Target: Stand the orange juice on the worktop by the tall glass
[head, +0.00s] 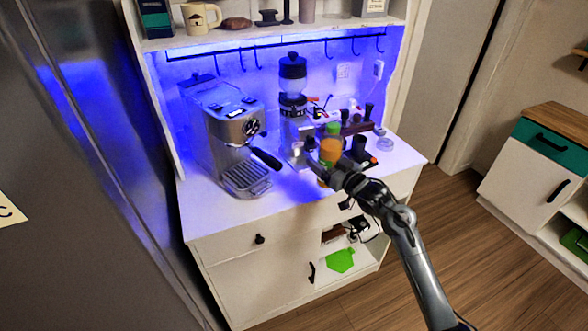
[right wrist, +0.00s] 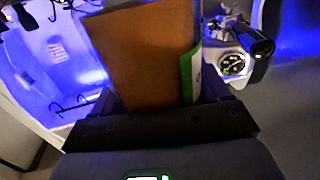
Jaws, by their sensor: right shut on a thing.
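The orange juice (head: 331,147) is a bottle with orange contents and a green top, seen in the head view over the right part of the white worktop (head: 297,193). My right gripper (head: 324,172) is shut on it. In the right wrist view the orange juice (right wrist: 145,55) fills the space between the fingers, with a green and white label edge at its right. I cannot tell whether its base touches the worktop. I cannot make out the tall glass; the bottle and gripper hide part of that area. My left gripper is not in view.
The espresso machine (head: 226,129) stands at the left of the worktop and the grinder (head: 293,110) behind the bottle. Small dark items (head: 359,150) crowd the right side. A shelf (head: 270,34) with hooks hangs above. The worktop's front strip is bare.

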